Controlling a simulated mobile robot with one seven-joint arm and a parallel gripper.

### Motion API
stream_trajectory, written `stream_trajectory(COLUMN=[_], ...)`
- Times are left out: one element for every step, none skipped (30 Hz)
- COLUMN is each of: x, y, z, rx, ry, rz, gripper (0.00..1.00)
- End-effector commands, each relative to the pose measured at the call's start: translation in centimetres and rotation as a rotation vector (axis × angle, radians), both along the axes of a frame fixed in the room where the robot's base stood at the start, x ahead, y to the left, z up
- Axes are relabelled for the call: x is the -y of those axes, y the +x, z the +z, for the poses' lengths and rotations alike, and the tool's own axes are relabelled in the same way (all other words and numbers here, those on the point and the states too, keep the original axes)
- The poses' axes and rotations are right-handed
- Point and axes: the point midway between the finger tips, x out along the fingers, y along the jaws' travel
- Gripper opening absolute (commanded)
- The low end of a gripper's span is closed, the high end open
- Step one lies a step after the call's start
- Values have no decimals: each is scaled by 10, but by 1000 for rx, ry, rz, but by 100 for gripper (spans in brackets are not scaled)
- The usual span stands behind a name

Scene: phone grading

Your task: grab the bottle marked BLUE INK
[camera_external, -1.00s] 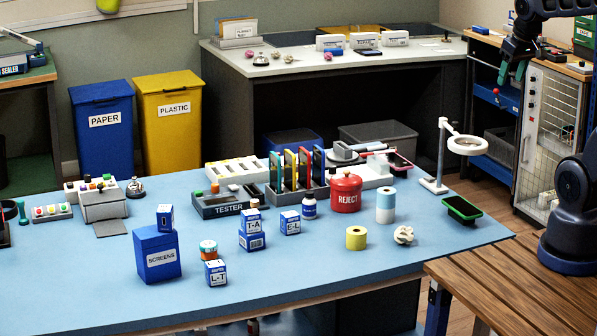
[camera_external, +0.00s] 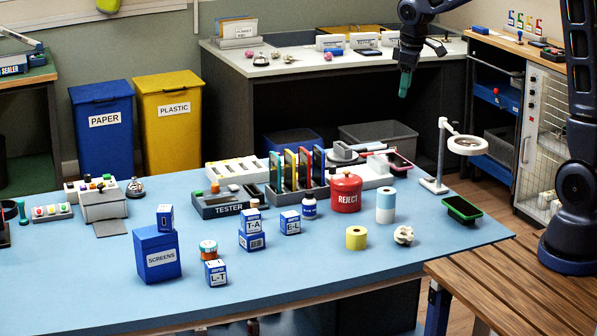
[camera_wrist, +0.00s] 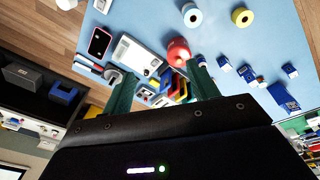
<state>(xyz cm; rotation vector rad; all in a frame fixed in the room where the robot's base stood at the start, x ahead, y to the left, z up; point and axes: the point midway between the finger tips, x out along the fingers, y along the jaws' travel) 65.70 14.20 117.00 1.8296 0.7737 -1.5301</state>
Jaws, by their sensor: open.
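A small dark blue bottle with a white cap (camera_external: 309,206) stands upright on the blue table, just left of the red REJECT can (camera_external: 346,193). Its label is too small to read, so I cannot confirm that it says BLUE INK. My gripper (camera_external: 404,88) hangs high, up and right of the bottle in the external view, well apart from it. In the wrist view my gripper (camera_wrist: 163,88) has its two green fingers spread with nothing held between them. The red can shows beyond the fingers there (camera_wrist: 178,51); I cannot clearly make out the bottle, partly behind the right finger.
A rack of upright phones (camera_external: 298,180) stands behind the bottle. Blue boxes T-A (camera_external: 252,241) and E-L (camera_external: 290,224) are to its left. A yellow roll (camera_external: 356,238), a blue-white roll (camera_external: 385,206) and a lamp (camera_external: 440,160) stand to the right.

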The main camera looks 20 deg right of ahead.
Motion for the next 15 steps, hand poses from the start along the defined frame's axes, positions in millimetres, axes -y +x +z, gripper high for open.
stream_trajectory(x=[-15, -23, -34, -43, -51, -62, -71, -80, -91, -100, -109, -120, -129, -138, -149], y=[8, 13, 18, 22, 26, 31, 35, 38, 42, 45, 47, 50, 53, 55, 57], z=[-11, -17, -25, -30, -36, -45, -51, -58, -67, -74, -82, -92, -99, -107, -118], rx=[-12, -17, -24, -28, -33, -40, -44, -50, -56, -60, -66, -72, -76, -81, -87], ry=[-7, -11, -15, -19, -23, -27, -30, -35, -39, -42, -45, -49, -53, -54, -59], rz=[34, 56, 83, 104, 126, 153, 174, 195, 222, 243, 264, 291, 312, 334, 362], gripper=[59, 59, 59, 59, 59, 59, 59, 59, 59, 59, 59, 59, 59, 59, 59])
